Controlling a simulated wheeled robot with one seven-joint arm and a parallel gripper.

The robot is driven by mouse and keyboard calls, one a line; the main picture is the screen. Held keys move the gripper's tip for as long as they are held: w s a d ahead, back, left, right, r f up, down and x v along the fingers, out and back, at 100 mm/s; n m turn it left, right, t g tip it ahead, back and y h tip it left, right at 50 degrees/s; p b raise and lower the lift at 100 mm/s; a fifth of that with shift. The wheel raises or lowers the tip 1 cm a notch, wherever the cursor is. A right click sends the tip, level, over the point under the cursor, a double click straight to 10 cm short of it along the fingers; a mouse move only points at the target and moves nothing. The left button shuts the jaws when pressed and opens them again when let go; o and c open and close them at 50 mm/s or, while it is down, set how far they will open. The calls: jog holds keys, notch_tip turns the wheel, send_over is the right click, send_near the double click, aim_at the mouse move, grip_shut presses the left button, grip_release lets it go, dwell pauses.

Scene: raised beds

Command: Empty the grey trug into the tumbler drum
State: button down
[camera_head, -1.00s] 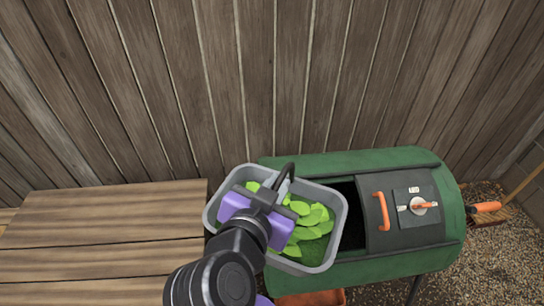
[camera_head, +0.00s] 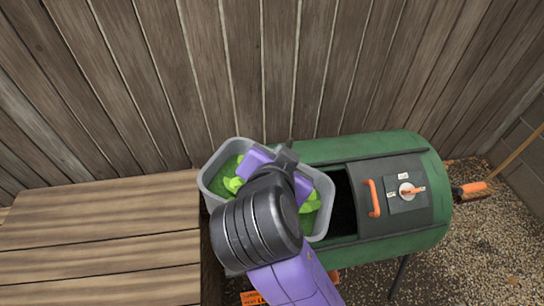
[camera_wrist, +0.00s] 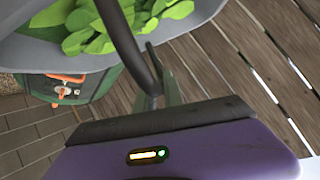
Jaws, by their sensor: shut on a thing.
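The grey trug (camera_head: 328,205) holds green leaves (camera_head: 232,184) and hangs over the left part of the green tumbler drum (camera_head: 330,150). My gripper (camera_head: 286,158) is shut on the trug's dark handle, which shows in the wrist view (camera_wrist: 130,45). The trug also shows in the wrist view (camera_wrist: 60,55), with leaves inside. The drum's dark opening (camera_head: 343,205) shows just right of the trug; its left part is hidden by the trug. The dark hatch (camera_head: 390,222) with an orange handle (camera_head: 373,198) is slid to the right of the opening. My arm hides the trug's near side.
A wooden slatted table (camera_head: 100,230) stands at the left. A plank fence (camera_head: 280,70) runs behind everything. An orange object (camera_head: 255,298) shows below the drum.

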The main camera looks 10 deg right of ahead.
jog(key=w+d+f+m+g+y+p, duration=0.1)
jog(key=d+y, duration=0.3)
jog(key=d, duration=0.4)
jog(key=w+d+m+g+y+p, duration=0.1)
jog(key=w+d+m+g+y, duration=0.1)
jog(key=d, duration=0.5)
jog(key=shift+w+d+f+m+y, duration=0.35)
jog(key=shift+w+m+y, duration=0.25)
jog(key=shift+m+y, duration=0.8)
jog(key=shift+n+y, duration=0.3)
jog(key=shift+r, duration=0.1)
jog(key=a+r, duration=0.1)
jog(key=w+a+r+m+g+y, duration=0.1)
jog(key=a, duration=0.1)
jog(key=w+a+y, duration=0.1)
jog(key=shift+w+a+r+m+g, duration=0.2)
jog(key=shift+r+m+g, duration=0.1)
jog(key=shift+r+g, duration=0.1)
